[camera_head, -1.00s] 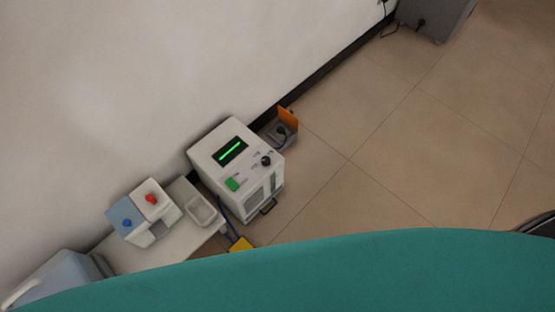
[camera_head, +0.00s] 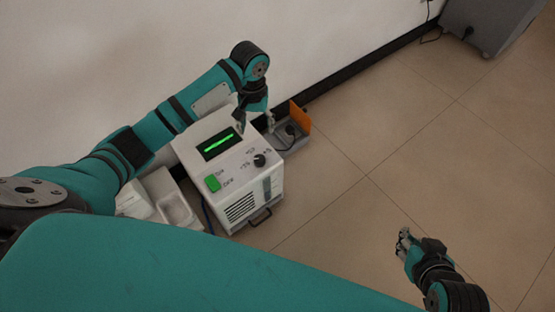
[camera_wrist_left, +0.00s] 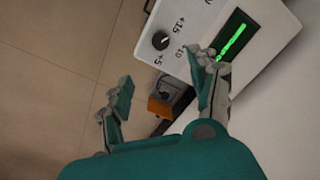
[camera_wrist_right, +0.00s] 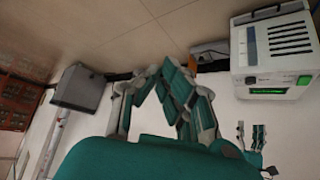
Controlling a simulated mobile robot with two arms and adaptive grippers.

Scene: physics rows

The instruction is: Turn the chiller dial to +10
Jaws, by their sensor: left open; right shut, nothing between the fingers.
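The chiller (camera_head: 238,187) is a white box with a green-lit screen (camera_head: 217,144) and a green switch (camera_head: 212,183). Its black dial (camera_head: 260,160) is on the top panel. In the left wrist view the dial (camera_wrist_left: 160,40) has +5, +10 and +15 printed around it; I cannot read its pointer surely. My left gripper (camera_head: 255,125) is open and empty, above the chiller's far edge beside the dial, apart from it. Its spread fingers show in the left wrist view (camera_wrist_left: 165,88). My right gripper (camera_head: 403,240) is shut and empty over the floor, well away from the chiller.
A grey tray with an orange plate (camera_head: 300,117) stands on the floor just beyond the chiller. A white tray (camera_head: 178,208) is left of the chiller, partly behind my arm. The wall runs behind. A grey cabinet (camera_head: 490,22) stands far off. The floor at right is clear.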

